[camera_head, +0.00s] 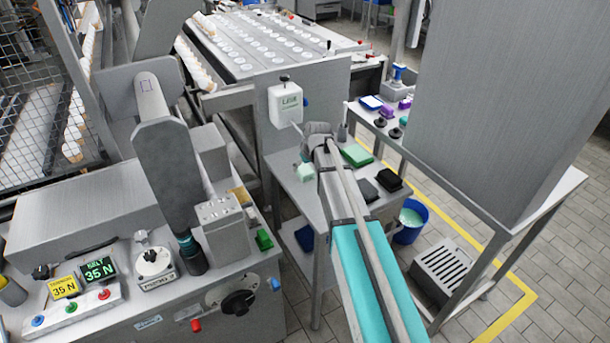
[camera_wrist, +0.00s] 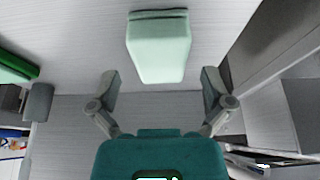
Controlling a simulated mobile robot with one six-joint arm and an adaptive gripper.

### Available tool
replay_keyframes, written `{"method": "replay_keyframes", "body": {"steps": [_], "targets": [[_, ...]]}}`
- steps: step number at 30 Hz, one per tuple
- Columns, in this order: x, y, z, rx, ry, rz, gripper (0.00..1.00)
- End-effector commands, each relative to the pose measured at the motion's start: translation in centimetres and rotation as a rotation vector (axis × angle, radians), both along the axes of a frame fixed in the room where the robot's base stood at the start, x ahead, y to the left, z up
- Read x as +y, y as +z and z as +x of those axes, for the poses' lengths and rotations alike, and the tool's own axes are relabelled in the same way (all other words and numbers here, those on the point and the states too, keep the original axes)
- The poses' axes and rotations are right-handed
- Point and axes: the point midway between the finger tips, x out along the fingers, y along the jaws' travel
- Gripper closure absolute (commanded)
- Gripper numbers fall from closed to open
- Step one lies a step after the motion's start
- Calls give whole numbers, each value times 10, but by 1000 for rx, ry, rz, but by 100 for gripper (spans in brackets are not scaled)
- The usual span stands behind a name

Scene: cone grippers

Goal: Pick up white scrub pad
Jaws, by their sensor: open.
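A pale, mint-tinted white block, which looks like the white scrub pad (camera_head: 306,172), is on the small metal side table (camera_head: 299,200). In the wrist view the pad (camera_wrist: 158,50) is at the top centre, with a darker strip along its far edge. My gripper (camera_wrist: 160,88) is open and empty. Its two fingers are spread wide, and the pad lies beyond the fingertips, roughly centred between them and apart from both. In the head view my arm covers part of the table, and the fingers cannot be made out clearly.
A green pad (camera_head: 357,155), a dark grey pad (camera_head: 368,190) and a black pad (camera_head: 390,179) lie on the table's right part. A white dispenser (camera_head: 285,105) hangs behind. A blue bucket (camera_head: 411,217) stands on the floor to the right.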

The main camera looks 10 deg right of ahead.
Motion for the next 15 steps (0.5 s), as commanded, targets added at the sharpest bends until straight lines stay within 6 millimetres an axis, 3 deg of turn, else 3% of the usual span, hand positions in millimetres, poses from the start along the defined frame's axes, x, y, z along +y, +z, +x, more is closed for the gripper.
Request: {"method": "replay_keyframes", "body": {"steps": [6,15], "targets": [[2,-19,7,0,0,0,0],[3,-22,9,0,0,0,0]]}}
